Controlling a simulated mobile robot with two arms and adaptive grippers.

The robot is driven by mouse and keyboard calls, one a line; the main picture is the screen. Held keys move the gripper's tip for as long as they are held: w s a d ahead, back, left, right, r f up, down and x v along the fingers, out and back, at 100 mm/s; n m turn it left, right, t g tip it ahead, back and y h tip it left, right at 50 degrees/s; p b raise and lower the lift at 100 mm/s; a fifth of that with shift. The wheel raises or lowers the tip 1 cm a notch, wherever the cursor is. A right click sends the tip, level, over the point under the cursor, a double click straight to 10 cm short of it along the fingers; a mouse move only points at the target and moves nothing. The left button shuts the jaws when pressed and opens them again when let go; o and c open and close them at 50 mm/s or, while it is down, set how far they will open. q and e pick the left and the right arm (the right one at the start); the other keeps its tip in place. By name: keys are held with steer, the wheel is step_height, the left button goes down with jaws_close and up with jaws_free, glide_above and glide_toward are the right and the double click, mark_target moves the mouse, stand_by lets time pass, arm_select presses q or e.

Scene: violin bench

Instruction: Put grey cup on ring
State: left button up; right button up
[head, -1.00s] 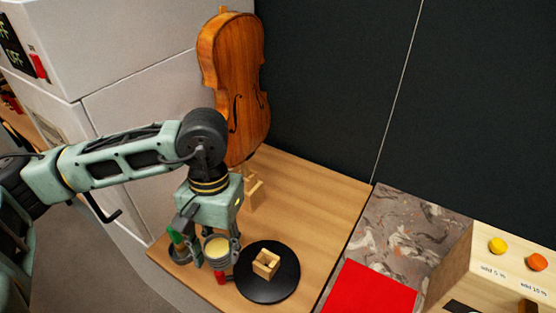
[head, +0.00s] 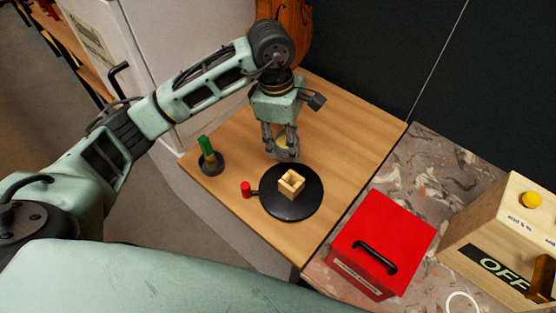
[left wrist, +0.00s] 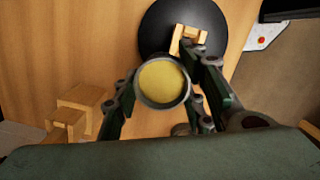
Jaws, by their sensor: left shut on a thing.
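My left gripper (head: 283,153) is shut on the grey cup (left wrist: 162,83), which holds something yellow. In the left wrist view the cup is upright, seen from above between the two fingers. In the head view the fingers partly hide it, just behind the black round plate; its height above the wood is hard to tell. A thin white ring (head: 462,302) lies on the marbled surface at the bottom right, cut by the picture edge. My right gripper is not in view.
The black plate (head: 290,210) carries a small wooden frame (head: 291,184) and has a red knob (head: 246,189). A green-handled tool (head: 207,152) stands left. A red box (head: 382,240) and wooden box (head: 505,235) stand right. The violin (head: 296,30) is behind.

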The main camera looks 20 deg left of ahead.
arm_select(q)
steer(key=shift+w+a+f+n, duration=0.1)
steer(key=shift+f+n, duration=0.1)
steer(key=shift+n, duration=0.1)
steer(key=p, duration=0.3)
glide_above(251, 163)
steer(key=f, duration=0.6)
steer(key=shift+a+f, duration=0.35)
step_height(251, 163, down, 4)
steer(key=shift+r+p, duration=0.25)
steer(key=shift+p, duration=0.35)
steer(key=shift+f, duration=0.3)
steer(key=shift+f, duration=0.1)
steer(key=shift+f+b, duration=0.2)
steer(key=shift+b, duration=0.1)
steer(key=o, duration=1.4)
steer(key=shift+r, duration=0.1)
